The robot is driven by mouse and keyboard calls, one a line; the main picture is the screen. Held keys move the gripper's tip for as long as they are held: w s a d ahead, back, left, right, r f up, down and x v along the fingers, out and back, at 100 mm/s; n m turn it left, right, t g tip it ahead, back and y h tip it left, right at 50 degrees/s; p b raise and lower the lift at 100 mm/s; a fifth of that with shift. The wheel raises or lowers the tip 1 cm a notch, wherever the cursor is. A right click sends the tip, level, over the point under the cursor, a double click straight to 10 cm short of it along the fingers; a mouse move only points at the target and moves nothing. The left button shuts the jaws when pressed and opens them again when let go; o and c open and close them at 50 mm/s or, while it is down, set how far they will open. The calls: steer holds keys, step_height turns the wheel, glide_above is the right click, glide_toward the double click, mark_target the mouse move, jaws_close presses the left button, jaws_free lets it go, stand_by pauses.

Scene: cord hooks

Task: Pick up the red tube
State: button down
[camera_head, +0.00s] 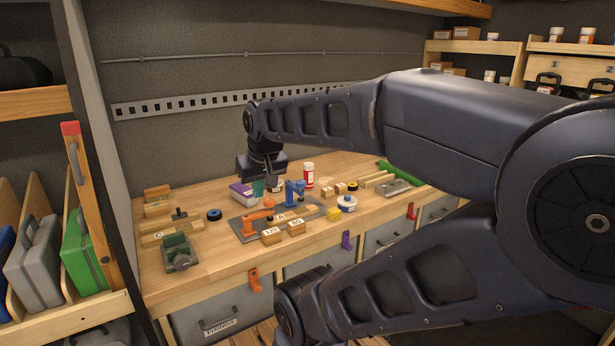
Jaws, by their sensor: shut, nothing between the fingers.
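A red and white tube (308,175) stands upright at the back of the wooden workbench, right of the middle. My gripper (267,182) hangs from the arm to the left of the tube, pointing down, apart from it in the picture. Its fingers are small and dark here, but they look closed with nothing held. A purple and white box (240,191) and a teal item (258,187) are close by the fingers in the picture. How high the fingers are above the bench is hard to tell.
Blue (294,191) and orange (257,216) clamp-like tools stand on a grey mat before the tube. Bare bench (210,255) shows at front left.

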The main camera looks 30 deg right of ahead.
steer(key=c, duration=0.7)
jaws_free()
steer(key=shift+o, duration=0.2)
steer(key=w+d+r+m, duration=0.2)
steer(key=w+d, duration=0.3)
steer(key=w, duration=0.6)
steer(key=m+g+h, duration=0.2)
steer(key=m+h, duration=0.1)
steer(key=m, duration=0.5)
glide_toward(309, 170)
steer(key=w, duration=0.2)
steer(key=shift+d+x, duration=0.2)
steer(key=shift+x, duration=2.65)
steer(key=shift+d+x, duration=0.2)
steer(key=shift+x, duration=2.6)
